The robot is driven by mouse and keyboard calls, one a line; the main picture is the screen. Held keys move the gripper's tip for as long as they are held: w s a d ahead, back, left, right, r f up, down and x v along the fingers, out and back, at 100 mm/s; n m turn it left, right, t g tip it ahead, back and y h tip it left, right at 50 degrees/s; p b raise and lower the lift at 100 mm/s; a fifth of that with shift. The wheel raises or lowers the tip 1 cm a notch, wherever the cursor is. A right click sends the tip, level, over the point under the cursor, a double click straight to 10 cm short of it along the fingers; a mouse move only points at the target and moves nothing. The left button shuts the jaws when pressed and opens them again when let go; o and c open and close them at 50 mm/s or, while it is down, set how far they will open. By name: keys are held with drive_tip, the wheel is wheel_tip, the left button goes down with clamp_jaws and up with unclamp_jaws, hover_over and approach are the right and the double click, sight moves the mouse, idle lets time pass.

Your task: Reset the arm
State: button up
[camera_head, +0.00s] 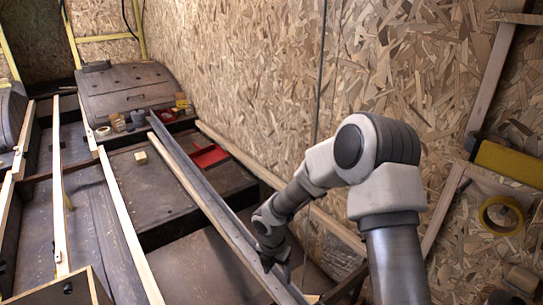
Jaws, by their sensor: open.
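My arm rises at the right of the head view and bends over at a grey and white elbow. Its forearm reaches down and to the left. My gripper (277,269) is at its end, low in the middle of the picture, pointing down beside a long grey metal rail (218,205). The gripper is open and small in the picture. I see nothing held in it. I cannot tell whether its fingertips touch the rail.
A chipboard wall (250,70) stands close behind the arm. A dark wheel arch (130,88) sits at the back left. A red tray (209,156) and a small pale block (140,157) lie on dark panels between pale wooden battens (128,228). Yellow tape (501,215) hangs at right.

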drive_tip(key=s+d+r+m+t, duration=0.1)
drive_tip(key=s+d+r+m, duration=0.15)
drive_tip(key=r+m, duration=0.4)
drive_tip(key=s+d+r+m+h, duration=0.1)
drive_tip(key=s+d+r+m, duration=0.2)
drive_tip(key=r, duration=0.6)
drive_tip(key=s+d+r+m+t, duration=0.1)
drive_tip(key=s+d+r+m, duration=0.1)
drive_tip(key=d+r+m, duration=0.4)
drive_tip(key=s+d+r+m+t+y, duration=0.1)
drive_tip(key=s+r+m, duration=0.5)
drive_tip(key=s+m, duration=0.15)
drive_tip(key=s+r+m+t+y, duration=0.1)
drive_tip(key=s+r+m+t, duration=0.1)
drive_tip(key=s+r+m, duration=0.45)
wheel_tip(320, 180, up, 13)
drive_tip(key=s+p, duration=0.2)
drive_tip(key=p, duration=1.2)
drive_tip(key=shift+s+p, duration=0.25)
drive_tip(key=shift+p, duration=0.15)
drive_tip(key=shift+d+m, duration=0.1)
drive_tip(key=shift+m, duration=0.15)
